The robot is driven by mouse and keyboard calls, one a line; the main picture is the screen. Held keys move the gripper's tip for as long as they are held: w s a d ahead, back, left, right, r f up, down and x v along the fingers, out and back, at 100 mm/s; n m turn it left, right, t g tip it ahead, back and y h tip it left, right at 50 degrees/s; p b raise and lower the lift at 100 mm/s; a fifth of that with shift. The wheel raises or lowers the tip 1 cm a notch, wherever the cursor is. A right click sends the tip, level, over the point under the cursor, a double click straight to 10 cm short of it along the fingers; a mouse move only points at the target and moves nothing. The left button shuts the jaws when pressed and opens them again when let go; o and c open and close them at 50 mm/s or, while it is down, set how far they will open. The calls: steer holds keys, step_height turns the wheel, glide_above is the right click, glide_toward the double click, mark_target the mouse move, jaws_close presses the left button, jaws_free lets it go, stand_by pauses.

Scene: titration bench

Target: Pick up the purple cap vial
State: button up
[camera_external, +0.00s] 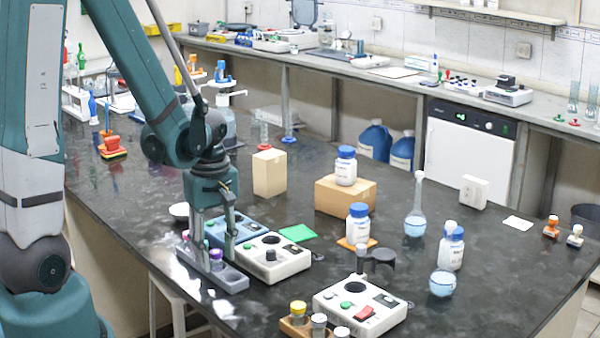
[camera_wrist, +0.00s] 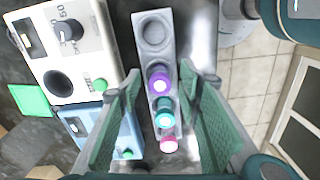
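The purple cap vial (camera_wrist: 158,79) stands in a narrow grey rack (camera_wrist: 154,36), between an empty slot and a teal cap vial (camera_wrist: 164,115). A pink cap vial (camera_wrist: 168,144) is at the other end of the row. In the external view, the purple cap (camera_external: 216,255) shows just below my gripper (camera_external: 214,232). My gripper is open, with its green-padded fingers on either side of the rack. In the wrist view, my fingertips (camera_wrist: 168,80) flank the purple cap, with visible gaps to it. The lower vial bodies are hidden in the rack.
A white device with knobs (camera_external: 272,258) and a blue device (camera_external: 238,232) stand close to the rack's right. A wooden holder of vials (camera_external: 296,325) is nearer the front. The bench edge (camera_external: 180,290) runs close on the rack's left.

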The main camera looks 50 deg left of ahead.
mark_target(216, 251)
steer(key=c, duration=1)
steer(key=shift+r, duration=0.15)
steer(key=shift+r+p, duration=0.85)
steer(key=shift+r, duration=4)
